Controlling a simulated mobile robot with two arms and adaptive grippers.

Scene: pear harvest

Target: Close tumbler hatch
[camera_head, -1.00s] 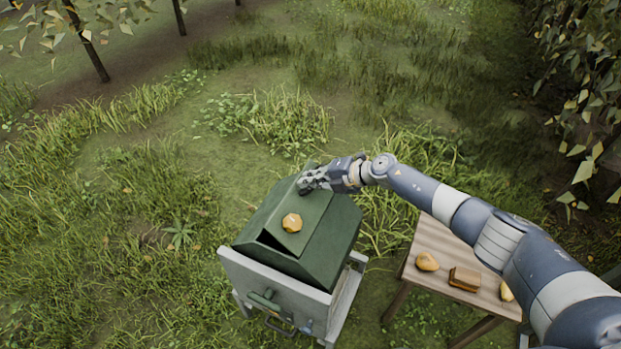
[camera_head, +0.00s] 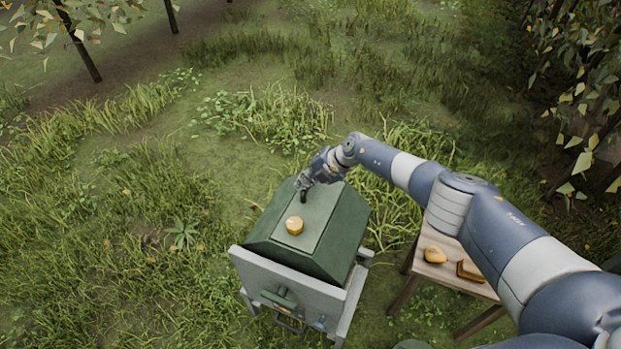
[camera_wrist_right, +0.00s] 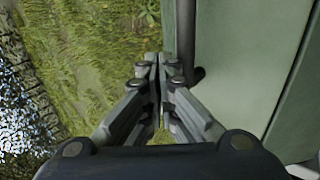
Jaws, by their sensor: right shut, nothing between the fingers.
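The green tumbler (camera_head: 343,230) sits in a grey frame. Its hatch (camera_head: 316,211) is a lighter green panel on top and looks flat against the body, with no dark gap at its near edge. My right gripper (camera_head: 303,191) is shut and empty at the far end of the hatch. In the right wrist view the shut fingers (camera_wrist_right: 157,68) are beside a dark rod-like part (camera_wrist_right: 198,76) at the edge of the green surface (camera_wrist_right: 240,60); contact is unclear. My left gripper is not in view.
A wooden table (camera_head: 459,288) stands right of the tumbler, with a yellow pear (camera_head: 435,255) and a brown block (camera_head: 470,271) on it, partly behind my right arm. The grey frame (camera_head: 260,268) has a green handle (camera_head: 279,299) in front. Grass lies open to the left.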

